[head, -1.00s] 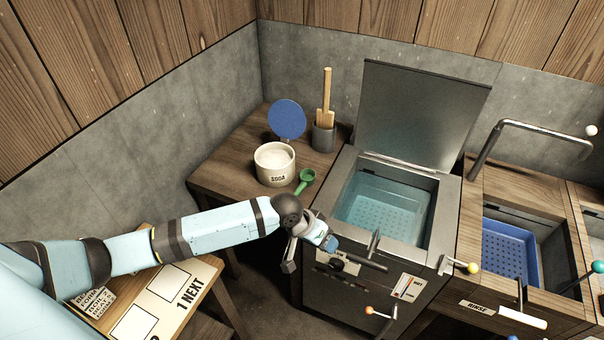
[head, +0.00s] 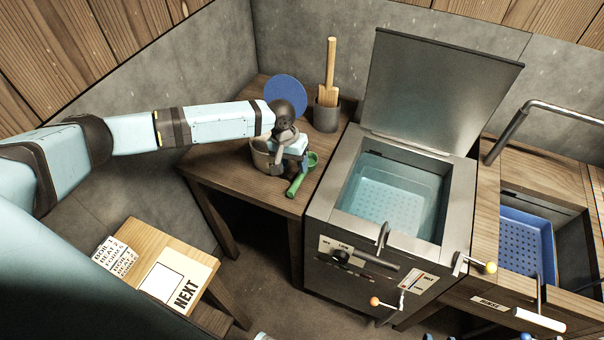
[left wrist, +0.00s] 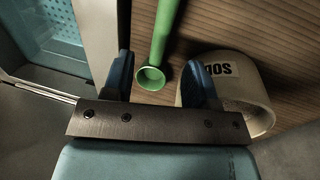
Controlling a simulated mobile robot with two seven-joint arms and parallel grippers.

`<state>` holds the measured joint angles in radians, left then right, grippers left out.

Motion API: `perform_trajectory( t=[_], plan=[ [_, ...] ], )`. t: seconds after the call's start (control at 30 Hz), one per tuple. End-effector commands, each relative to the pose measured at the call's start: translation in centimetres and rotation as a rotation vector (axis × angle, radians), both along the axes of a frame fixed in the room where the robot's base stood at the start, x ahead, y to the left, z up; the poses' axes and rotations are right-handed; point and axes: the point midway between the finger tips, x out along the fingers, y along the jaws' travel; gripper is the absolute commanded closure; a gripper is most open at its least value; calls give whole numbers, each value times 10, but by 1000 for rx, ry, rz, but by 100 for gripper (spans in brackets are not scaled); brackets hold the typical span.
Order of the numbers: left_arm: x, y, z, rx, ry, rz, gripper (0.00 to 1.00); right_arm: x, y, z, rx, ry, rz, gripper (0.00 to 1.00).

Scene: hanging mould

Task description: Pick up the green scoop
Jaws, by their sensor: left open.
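The green scoop (head: 297,186) lies on the wooden side table, its handle toward the table's front edge and its bowl partly behind my gripper. My left gripper (head: 293,156) is over the table at the bowl end, open and empty. In the left wrist view the scoop's handle (left wrist: 165,30) runs up the picture. Its round bowl shows between the two blue fingers of the gripper (left wrist: 162,80), nearer the left one. Whether the fingers touch it I cannot tell.
The white soda pot (left wrist: 245,90) stands close beside the right finger; in the head view my gripper partly hides the pot (head: 262,160). The open water tank (head: 395,190) is to the right.

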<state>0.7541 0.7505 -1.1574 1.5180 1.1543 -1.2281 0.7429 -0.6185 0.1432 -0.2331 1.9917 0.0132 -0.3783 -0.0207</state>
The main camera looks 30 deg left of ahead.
Motion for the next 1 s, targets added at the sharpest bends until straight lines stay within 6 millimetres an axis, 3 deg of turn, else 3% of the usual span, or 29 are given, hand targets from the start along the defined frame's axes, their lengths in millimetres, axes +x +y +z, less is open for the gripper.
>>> perform_trajectory(
  t=[0.27,0.6,0.87,1.0],
  plan=[
    [0,-5,-24,0,-1,0,47,2,1,3,1,-4,-1,57],
    [-2,-12,-68,-1,-1,-1,47,3,3,11,6,-9,-2,57],
    [-2,-12,-71,0,-2,0,47,3,3,11,7,-9,-1,57],
    [-2,-12,-71,0,-2,0,75,3,3,11,7,-8,-1,57]
  ],
)
